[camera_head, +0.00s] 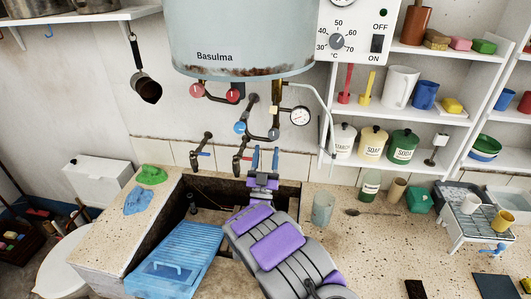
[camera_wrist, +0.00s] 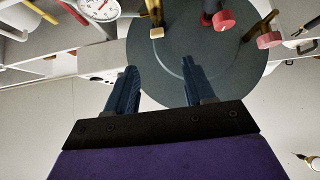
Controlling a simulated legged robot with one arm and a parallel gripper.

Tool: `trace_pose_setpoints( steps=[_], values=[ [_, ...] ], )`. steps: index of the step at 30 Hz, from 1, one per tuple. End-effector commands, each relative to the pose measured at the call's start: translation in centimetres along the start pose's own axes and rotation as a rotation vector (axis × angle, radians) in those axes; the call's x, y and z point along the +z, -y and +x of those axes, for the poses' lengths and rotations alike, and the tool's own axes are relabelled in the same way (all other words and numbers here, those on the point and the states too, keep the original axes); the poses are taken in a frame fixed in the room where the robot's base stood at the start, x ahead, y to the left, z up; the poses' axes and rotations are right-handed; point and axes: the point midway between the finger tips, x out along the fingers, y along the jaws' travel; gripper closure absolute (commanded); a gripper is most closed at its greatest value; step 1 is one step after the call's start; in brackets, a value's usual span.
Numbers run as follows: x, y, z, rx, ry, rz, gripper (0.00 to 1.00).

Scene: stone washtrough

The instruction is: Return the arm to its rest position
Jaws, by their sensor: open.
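My gripper (camera_head: 265,160) is at the end of my purple and grey arm, stretched out over the stone washtrough (camera_head: 213,199) toward the back wall. Its two blue fingers stand apart with nothing between them. In the wrist view the fingers (camera_wrist: 160,92) are spread apart and empty, with the round grey-green underside of the boiler (camera_wrist: 180,62) behind them. In the head view the boiler (camera_head: 240,35) hangs on the wall above my gripper. My arm hides part of the trough.
Taps (camera_head: 240,155) stick out from the wall just left of my gripper. A pressure gauge (camera_head: 300,116) and pipes hang above. A blue washboard (camera_head: 178,260) lies across the trough's left part. A glass (camera_head: 323,207) stands on the counter right of my arm. A dish rack (camera_head: 480,225) is farther right.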

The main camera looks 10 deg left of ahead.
Motion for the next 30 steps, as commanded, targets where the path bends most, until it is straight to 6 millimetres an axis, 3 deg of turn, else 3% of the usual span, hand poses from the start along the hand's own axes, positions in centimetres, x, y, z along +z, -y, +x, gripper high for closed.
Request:
trace_pose_setpoints(
  steps=[4,8,13,17,23,30],
  values=[
    [0.1,-0.2,0.4,0.0,0.016,0.0,0.47],
    [0.8,-1.4,2.0,0.003,0.102,0.001,0.47],
    [2.3,-4.3,4.2,0.004,0.324,0.003,0.47],
    [3.1,-6.6,4.7,0.007,0.511,0.009,0.47],
    [3.1,-10.2,3.0,0.009,0.802,0.019,0.47],
    [0.8,-13.9,-2.6,0.006,1.155,0.035,0.47]
  ],
)
